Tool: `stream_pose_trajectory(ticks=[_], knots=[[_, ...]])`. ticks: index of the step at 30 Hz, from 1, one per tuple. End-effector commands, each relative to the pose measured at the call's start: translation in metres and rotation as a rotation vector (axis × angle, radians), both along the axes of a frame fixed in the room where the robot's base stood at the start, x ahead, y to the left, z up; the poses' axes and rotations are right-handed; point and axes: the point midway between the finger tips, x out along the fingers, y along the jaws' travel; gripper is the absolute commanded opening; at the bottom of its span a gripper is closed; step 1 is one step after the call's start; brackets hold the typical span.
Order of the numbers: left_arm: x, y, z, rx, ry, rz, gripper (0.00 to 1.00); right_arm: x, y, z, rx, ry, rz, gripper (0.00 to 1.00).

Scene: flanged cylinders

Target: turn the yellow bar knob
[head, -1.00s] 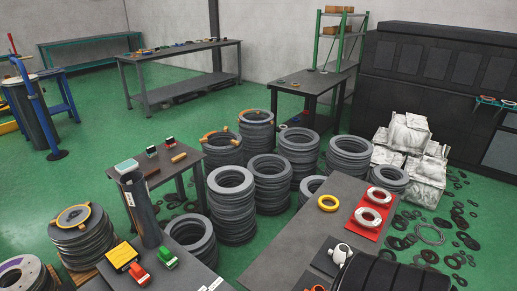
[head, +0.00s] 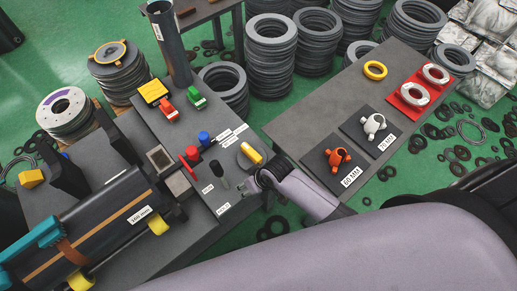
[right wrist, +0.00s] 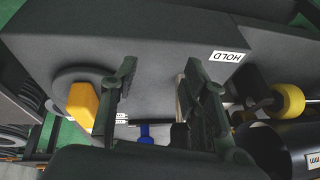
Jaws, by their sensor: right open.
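The yellow bar knob (head: 251,154) sits on a round grey disc on the dark control bench (head: 222,180). In the right wrist view the yellow bar knob (right wrist: 83,105) stands to the left of both fingers, outside the jaws. My right gripper (head: 254,183) is just in front of the knob in the head view, a little apart from it. In the right wrist view my right gripper (right wrist: 158,88) has its fingers wide apart with nothing between them. My left gripper is not in view.
A black cylinder (head: 110,222) lies to the left.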

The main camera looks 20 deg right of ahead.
Motion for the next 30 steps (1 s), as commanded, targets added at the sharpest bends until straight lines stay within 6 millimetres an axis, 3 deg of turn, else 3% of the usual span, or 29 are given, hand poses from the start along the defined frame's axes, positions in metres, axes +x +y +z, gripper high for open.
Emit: stream_pose_trajectory(ticks=[11,19,25,30], knots=[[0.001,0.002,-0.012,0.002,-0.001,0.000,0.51,0.045,0.042,0.046,0.059,-0.011,0.098,0.42],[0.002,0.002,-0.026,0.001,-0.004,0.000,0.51,0.069,0.066,0.092,0.044,0.031,0.220,0.42],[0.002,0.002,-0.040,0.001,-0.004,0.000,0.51,0.073,0.051,0.123,-0.060,0.116,0.289,0.42],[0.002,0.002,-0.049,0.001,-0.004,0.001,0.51,0.076,0.012,0.146,-0.196,0.211,0.274,0.42]])
